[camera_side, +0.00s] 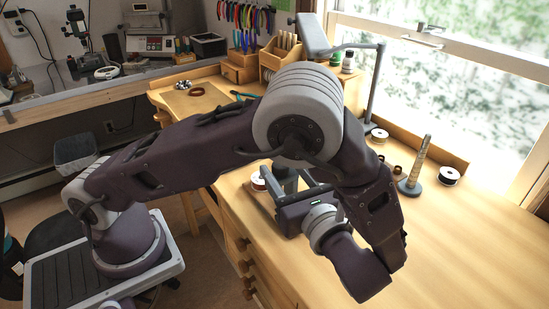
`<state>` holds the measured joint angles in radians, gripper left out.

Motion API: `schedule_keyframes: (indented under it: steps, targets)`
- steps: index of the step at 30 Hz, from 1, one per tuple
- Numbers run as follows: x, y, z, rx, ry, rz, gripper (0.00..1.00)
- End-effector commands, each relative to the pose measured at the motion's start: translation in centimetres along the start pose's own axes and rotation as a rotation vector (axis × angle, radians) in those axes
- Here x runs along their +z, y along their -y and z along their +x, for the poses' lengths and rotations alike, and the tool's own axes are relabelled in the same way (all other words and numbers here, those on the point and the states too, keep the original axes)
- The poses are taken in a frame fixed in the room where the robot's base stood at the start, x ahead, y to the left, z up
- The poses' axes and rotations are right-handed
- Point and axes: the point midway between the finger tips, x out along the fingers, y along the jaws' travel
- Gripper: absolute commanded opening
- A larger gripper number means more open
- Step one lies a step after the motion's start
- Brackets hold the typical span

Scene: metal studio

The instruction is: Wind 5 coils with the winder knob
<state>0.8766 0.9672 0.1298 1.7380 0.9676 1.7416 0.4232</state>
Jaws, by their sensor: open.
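My gripper (292,183) is at the left end of the wooden bench, below my arm's large grey joint. Its jaws are open, and they point away from the camera toward a dark grey device, perhaps the winder, that is mostly hidden by my arm. A small dark spool with a pale rim (259,183) sits at the left of this device. I cannot make out the winder knob or any wound coils. Whether the jaws are around or beside the knob cannot be told.
The wooden bench (470,260) is clear at the front right. A grey ring mandrel on a round base (414,178), a wire spool (449,176) and another spool (379,135) stand near the window. A lamp (376,90) rises behind my arm. Wooden tool holders (282,55) stand at the back.

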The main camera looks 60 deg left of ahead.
Motion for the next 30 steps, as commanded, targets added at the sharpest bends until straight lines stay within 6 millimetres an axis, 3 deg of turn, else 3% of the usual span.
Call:
schedule_keyframes:
  steps: [3, 7, 16, 24, 30]
  targets:
    - [0.0, -0.1, 2.4, 0.004, 0.000, 0.001, 0.52]
    - [0.0, -0.1, 4.2, 0.003, -0.001, 0.000, 0.52]
    - [0.0, 0.0, 4.8, 0.002, -0.002, -0.002, 0.52]
    - [-0.1, 0.0, 4.7, 0.002, -0.002, -0.001, 0.01]
    - [-0.1, 0.0, 4.7, -0.005, -0.002, -0.001, 0.00]
